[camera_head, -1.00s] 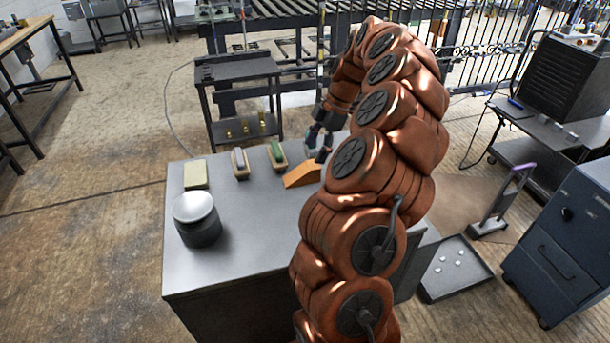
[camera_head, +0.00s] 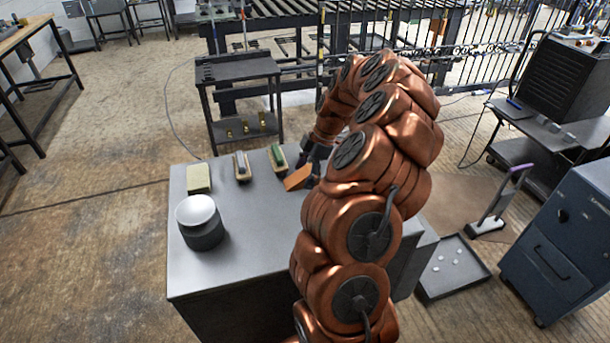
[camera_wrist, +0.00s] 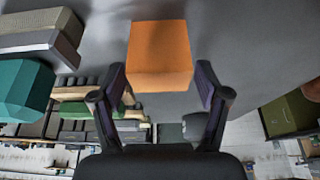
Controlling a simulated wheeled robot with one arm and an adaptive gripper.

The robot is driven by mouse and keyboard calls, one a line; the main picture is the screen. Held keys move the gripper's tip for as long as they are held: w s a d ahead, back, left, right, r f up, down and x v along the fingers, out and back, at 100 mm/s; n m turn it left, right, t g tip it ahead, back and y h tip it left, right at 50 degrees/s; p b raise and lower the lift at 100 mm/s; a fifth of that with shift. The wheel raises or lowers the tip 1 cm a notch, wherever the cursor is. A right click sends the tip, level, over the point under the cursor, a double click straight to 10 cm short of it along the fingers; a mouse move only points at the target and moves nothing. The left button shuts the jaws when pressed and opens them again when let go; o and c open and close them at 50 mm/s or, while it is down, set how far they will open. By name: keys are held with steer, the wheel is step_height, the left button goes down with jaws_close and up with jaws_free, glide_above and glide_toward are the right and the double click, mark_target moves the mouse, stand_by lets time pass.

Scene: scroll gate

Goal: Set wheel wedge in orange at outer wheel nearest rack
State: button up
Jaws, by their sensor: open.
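The orange wheel wedge (camera_head: 297,178) is at the far right part of the grey table, partly hidden by my arm. In the wrist view the wedge (camera_wrist: 160,55) appears as an orange block with its lower end between my two finger tips. My gripper (camera_wrist: 160,78) is open around that end, with a visible gap on each side. In the head view my gripper (camera_head: 314,158) is mostly hidden behind the arm, right beside the wedge. I cannot tell if the wedge rests flat on the table. No wheel can be clearly made out.
The grey table (camera_head: 235,265) also holds a dark cylinder with a pale top (camera_head: 200,220), a yellowish block (camera_head: 198,177), and grey-topped (camera_head: 241,165) and green-topped (camera_head: 278,156) brush-like blocks. A black scroll gate (camera_head: 490,50) stands behind at right. A floor tray (camera_head: 455,268) lies at right.

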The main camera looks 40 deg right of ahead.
jaws_close()
stand_by(0.7)
